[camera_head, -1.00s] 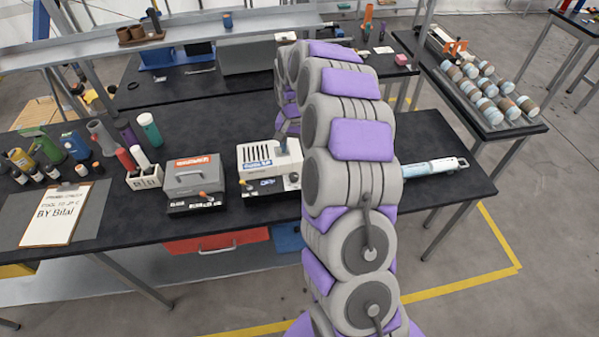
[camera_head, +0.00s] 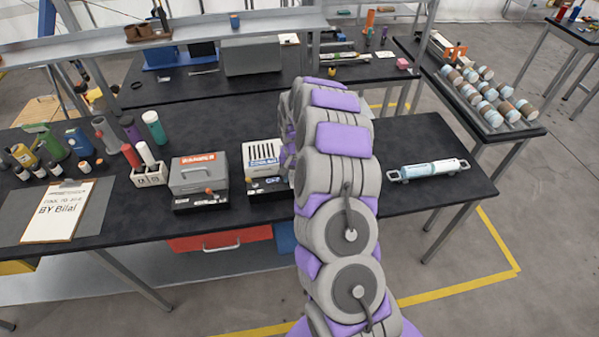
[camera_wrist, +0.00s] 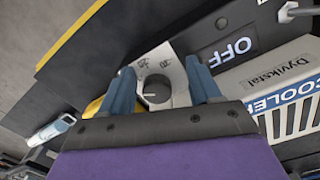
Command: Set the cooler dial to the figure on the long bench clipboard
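The cooler (camera_head: 260,157), a light grey box with a slotted top, stands on the long dark bench (camera_head: 425,140); my arm hides its right part. In the wrist view the cooler (camera_wrist: 290,85) shows its name lettering and a dark display (camera_wrist: 228,48) reading OFF. Its round grey dial (camera_wrist: 157,91) has a pale pointer mark. My gripper (camera_wrist: 160,66) is open, with one blue finger on either side of the dial in the picture; contact cannot be told.
A grey box with a handle (camera_head: 198,178) stands left of the cooler. A white rack (camera_head: 150,175) and several bottles are farther left. A pale blue cylinder with end handles (camera_head: 430,169) lies on the right, with bare bench around it.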

